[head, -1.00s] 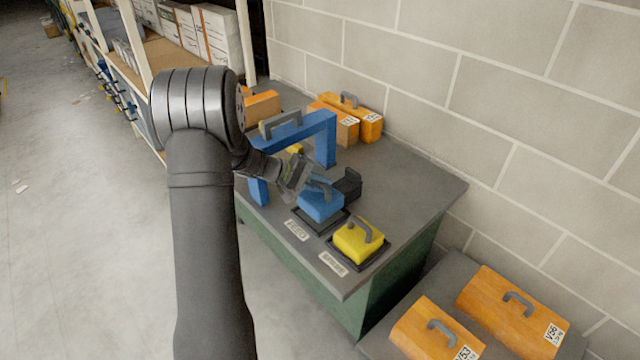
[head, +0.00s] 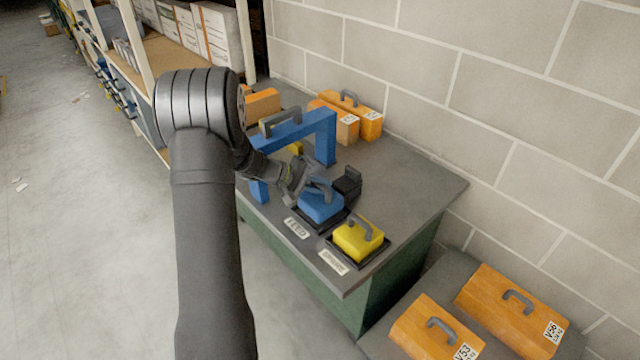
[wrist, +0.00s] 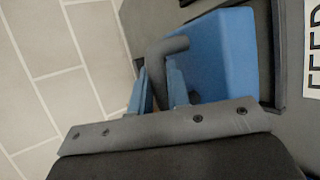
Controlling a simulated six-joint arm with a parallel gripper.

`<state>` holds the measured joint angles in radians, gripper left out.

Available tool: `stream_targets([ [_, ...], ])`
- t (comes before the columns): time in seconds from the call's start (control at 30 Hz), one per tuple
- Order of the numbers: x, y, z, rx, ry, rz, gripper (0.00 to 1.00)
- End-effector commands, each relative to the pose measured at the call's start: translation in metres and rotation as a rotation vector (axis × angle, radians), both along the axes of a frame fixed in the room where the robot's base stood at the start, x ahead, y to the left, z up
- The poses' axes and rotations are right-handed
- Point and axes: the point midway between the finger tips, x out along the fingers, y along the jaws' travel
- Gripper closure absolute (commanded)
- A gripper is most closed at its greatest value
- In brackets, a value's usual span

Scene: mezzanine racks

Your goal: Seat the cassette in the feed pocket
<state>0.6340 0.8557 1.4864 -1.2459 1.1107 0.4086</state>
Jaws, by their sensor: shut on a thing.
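A blue cassette (head: 318,207) with a grey handle is at the black feed pocket (head: 342,221) on the bench, behind a white label reading FEED (head: 297,228). My gripper (head: 312,189) is shut on the cassette's handle from the left. In the wrist view the blue cassette (wrist: 228,55) lies right of the fingers, and the grey handle (wrist: 168,47) passes between the two fingertips (wrist: 161,75). The cassette looks roughly level and within the pocket's outline. I cannot tell whether its underside is fully down in the pocket.
A yellow cassette (head: 357,240) sits in a neighbouring black tray. A blue gantry frame (head: 325,140) stands behind my gripper, a dark block (head: 347,185) just behind the pocket. Orange cases (head: 371,121) stand at the back; more (head: 513,310) lie lower right. The bench's right part is clear.

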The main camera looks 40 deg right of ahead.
Motion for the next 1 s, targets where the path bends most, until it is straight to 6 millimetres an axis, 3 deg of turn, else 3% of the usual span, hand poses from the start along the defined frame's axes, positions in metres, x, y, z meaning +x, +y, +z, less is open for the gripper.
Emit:
stream_targets([
  [1.0, 0.000, 0.000, -0.018, -0.001, -0.001, 0.001, 1.00],
])
